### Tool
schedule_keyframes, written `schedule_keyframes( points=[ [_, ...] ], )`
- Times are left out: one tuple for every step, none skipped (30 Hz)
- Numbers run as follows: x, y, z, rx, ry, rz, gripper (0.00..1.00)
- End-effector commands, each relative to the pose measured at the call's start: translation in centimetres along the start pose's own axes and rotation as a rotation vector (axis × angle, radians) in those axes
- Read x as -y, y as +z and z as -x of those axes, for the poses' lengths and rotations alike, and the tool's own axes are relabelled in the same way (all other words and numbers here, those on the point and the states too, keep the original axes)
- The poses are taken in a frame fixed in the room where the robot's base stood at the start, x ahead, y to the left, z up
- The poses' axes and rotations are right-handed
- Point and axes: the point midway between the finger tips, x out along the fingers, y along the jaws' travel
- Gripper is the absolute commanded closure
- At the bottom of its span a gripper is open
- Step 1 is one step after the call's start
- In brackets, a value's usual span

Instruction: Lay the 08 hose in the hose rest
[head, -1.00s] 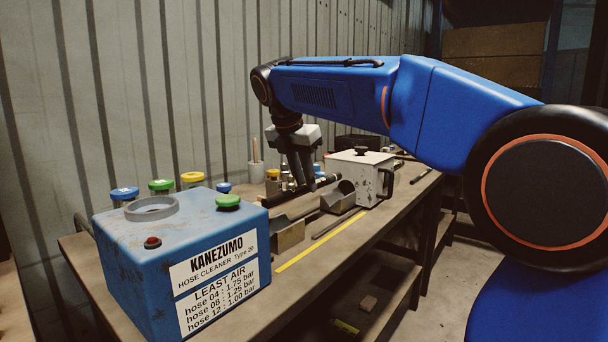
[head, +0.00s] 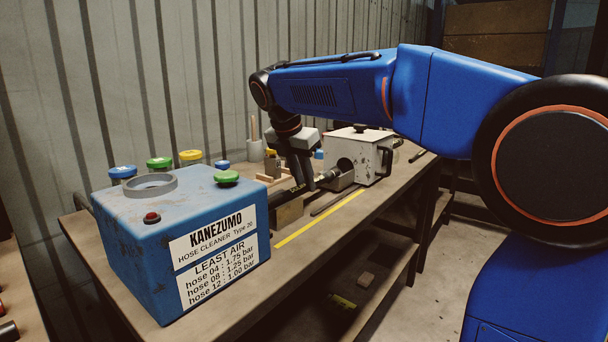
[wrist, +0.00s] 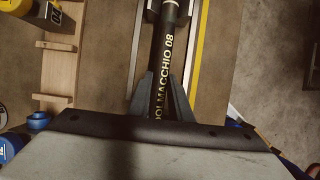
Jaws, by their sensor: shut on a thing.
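The 08 hose (wrist: 167,45) is black with yellow lettering, and my gripper (wrist: 160,95) is shut on it in the wrist view. In the head view the hose (head: 282,194) runs under my gripper (head: 307,184), its metal-fitted end (head: 328,175) toward the white crimper box. A grey trough (head: 341,182) and a tan block (head: 289,213), apparently the hose rest, lie beneath its line. The wrist view shows the hose roughly lengthwise over a grey strip. My fingers hide part of the hose, and I cannot tell whether it touches the rest.
The white crimper box (head: 371,155) with a dark round opening stands just beyond the trough. The blue hose cleaner (head: 150,250) fills the near bench end. A wooden rack (wrist: 65,60) and a yellow-capped bottle (head: 272,163) stand behind. A yellow line (head: 320,220) marks the bench front.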

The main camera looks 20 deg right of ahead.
Motion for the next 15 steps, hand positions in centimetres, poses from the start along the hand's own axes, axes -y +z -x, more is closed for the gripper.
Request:
schedule_keyframes(
  points=[
    [0.02,-0.05,-0.10,0.000,0.000,0.000,1.00],
    [0.02,-0.07,-0.15,0.000,0.000,0.000,1.00],
    [0.02,-0.09,-0.21,0.000,0.000,0.000,1.00],
    [0.01,-0.10,-0.24,0.000,0.000,0.000,1.00],
    [0.01,-0.11,-0.26,0.000,0.000,0.000,1.00],
    [0.01,-0.12,-0.28,0.000,0.001,-0.001,1.00],
    [0.01,-0.12,-0.29,0.000,0.001,-0.001,1.00],
    [0.01,-0.12,-0.29,0.000,0.001,-0.001,1.00],
    [0.01,-0.12,-0.29,0.000,0.001,-0.001,1.00],
    [0.00,-0.12,-0.29,0.000,0.001,-0.001,1.00],
    [0.00,-0.12,-0.29,0.000,0.001,-0.001,1.00],
    [0.00,-0.12,-0.28,0.000,0.001,-0.001,1.00],
    [0.00,-0.12,-0.28,0.000,0.001,-0.001,1.00],
    [0.00,-0.12,-0.28,0.000,0.001,-0.001,0.74],
    [0.00,-0.12,-0.28,0.000,0.001,-0.001,0.65]
  ],
)
